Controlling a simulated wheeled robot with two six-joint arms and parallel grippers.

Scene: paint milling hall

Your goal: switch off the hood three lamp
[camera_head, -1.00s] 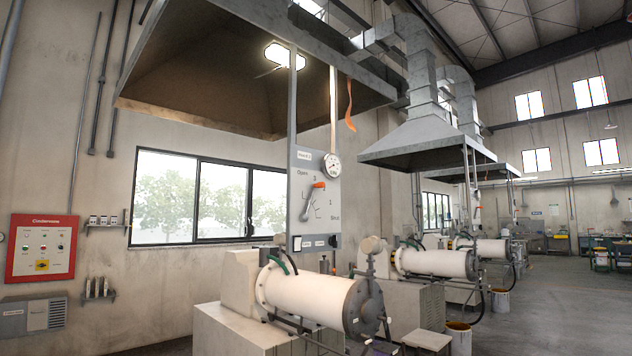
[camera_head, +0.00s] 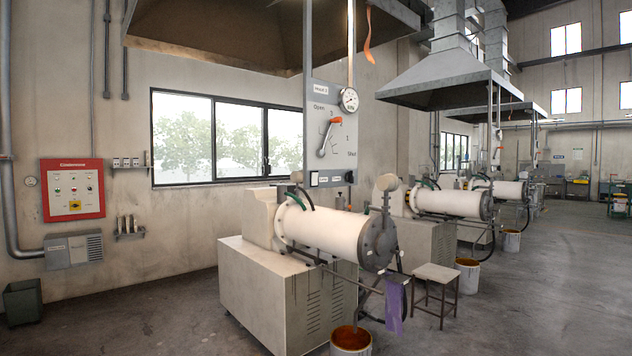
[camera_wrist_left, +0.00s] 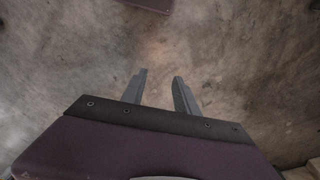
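A grey hood control panel (camera_head: 331,150) hangs below the nearest hood (camera_head: 270,35). It has a small label, which seems to read Hood 2, an orange-handled lever (camera_head: 328,133) and a round gauge (camera_head: 349,100). Small labels and what look like switches (camera_head: 314,180) sit along its bottom edge, too small to read their state. Two further hoods, a middle one (camera_head: 447,87) and a far one (camera_head: 530,112), stand deeper in the hall; their lamps do not show. In the left wrist view my left gripper (camera_wrist_left: 160,80) is open and empty above bare floor. My right gripper is not in view.
White mills on grey bases (camera_head: 285,290) line the wall under the hoods. A stool (camera_head: 436,275), paint buckets (camera_head: 351,341) and a purple cloth (camera_head: 395,308) are beside the nearest mill. A red control box (camera_head: 73,190) is on the left wall.

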